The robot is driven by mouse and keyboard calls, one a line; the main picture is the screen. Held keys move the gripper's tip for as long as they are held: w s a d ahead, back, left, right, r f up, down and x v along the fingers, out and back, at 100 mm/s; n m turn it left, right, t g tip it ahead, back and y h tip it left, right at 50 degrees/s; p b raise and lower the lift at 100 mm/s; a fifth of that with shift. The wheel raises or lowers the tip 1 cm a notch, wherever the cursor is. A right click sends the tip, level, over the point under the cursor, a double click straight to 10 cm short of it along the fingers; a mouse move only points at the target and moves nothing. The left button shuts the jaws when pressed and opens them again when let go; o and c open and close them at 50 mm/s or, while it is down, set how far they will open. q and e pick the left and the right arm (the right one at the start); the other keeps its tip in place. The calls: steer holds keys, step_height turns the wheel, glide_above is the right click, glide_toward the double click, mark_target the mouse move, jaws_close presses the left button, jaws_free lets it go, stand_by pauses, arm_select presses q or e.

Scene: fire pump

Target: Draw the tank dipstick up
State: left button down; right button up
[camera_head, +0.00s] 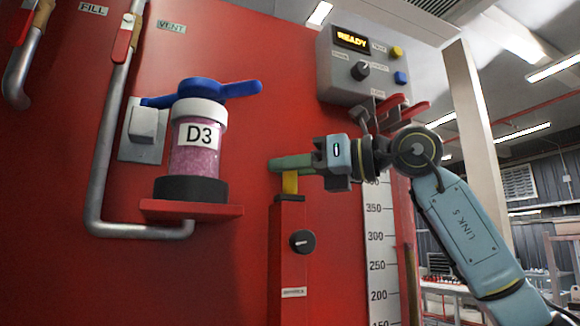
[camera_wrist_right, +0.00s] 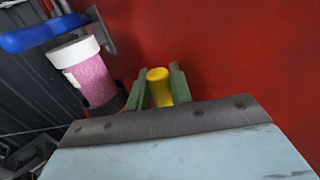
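The dipstick's yellow handle (camera_head: 290,184) stands upright at the top of a red post (camera_head: 289,250) in the head view. My right gripper (camera_head: 281,164) reaches in from the right, and its green fingers cover the handle's upper part. In the right wrist view, the yellow handle (camera_wrist_right: 159,88) sits between the two green fingers (camera_wrist_right: 160,84), which lie close on both sides of it, shut on it. The rod below is hidden inside the post. My left gripper is out of view.
A pink-filled D3 cylinder (camera_head: 195,150) with a blue lever stands on a red shelf (camera_head: 225,211) at left. A grey control box (camera_head: 366,70) reads READY above.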

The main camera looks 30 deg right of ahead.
jaws_close()
steer(key=shift+r, duration=0.1)
